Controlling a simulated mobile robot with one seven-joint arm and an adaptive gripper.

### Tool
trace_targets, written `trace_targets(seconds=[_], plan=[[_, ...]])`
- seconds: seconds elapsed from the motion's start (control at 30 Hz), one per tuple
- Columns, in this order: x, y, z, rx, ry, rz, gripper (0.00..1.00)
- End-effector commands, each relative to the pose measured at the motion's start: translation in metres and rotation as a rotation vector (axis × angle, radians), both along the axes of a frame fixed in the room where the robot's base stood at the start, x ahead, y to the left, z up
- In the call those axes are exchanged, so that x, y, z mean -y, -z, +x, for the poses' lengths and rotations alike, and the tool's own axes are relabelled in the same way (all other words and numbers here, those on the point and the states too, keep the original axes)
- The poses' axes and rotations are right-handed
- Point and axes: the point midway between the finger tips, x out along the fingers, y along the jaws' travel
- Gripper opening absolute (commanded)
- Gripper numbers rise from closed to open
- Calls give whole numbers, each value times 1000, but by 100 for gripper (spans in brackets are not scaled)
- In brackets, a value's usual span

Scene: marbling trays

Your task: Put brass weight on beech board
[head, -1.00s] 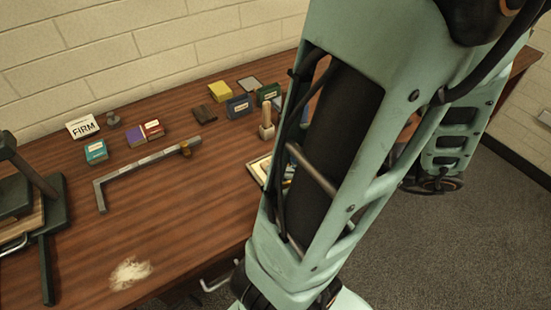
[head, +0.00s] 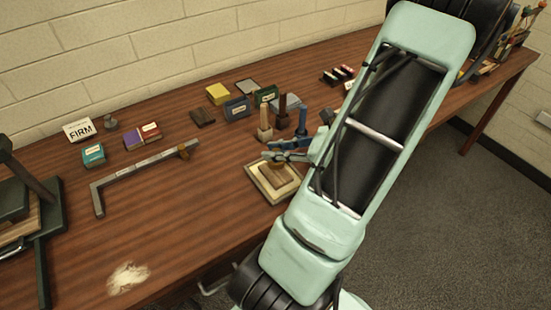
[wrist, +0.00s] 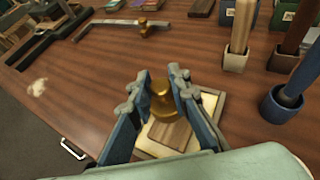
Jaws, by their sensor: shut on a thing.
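The brass weight (wrist: 162,103) is a round golden piece with a knob, upright between the fingers in the wrist view. My gripper (wrist: 163,82) is shut on it. In the head view my gripper (head: 283,152) is over a low, pale, square piece with a light rim (head: 256,184). A brown wooden slab (head: 279,177) lies on that piece. Both show below the weight in the wrist view, as the slab (wrist: 172,134) and the pale rim (wrist: 216,107). I cannot tell which is the beech board, nor whether the weight touches the slab.
Upright handled tools stand in holders (head: 265,135) just behind my gripper. A metal square (head: 140,165) with a small brass piece (head: 187,152) lies to the left. Small boxes (head: 235,107) and a FIRM card (head: 80,129) stand towards the wall. The front left table is mostly clear.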

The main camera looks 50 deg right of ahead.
Motion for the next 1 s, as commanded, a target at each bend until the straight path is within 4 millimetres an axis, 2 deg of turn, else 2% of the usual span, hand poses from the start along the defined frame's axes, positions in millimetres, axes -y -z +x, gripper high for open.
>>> trace_targets(seconds=[0.37, 0.8, 0.83, 0.97, 1.0], plan=[[3, 34, 4, 2, 0, 3, 0], [3, 40, 4, 2, -1, 1, 0], [3, 40, 4, 0, 0, 0, 19], [3, 40, 4, 0, 0, 1, 34], [3, 40, 4, 0, 0, 1, 35]])
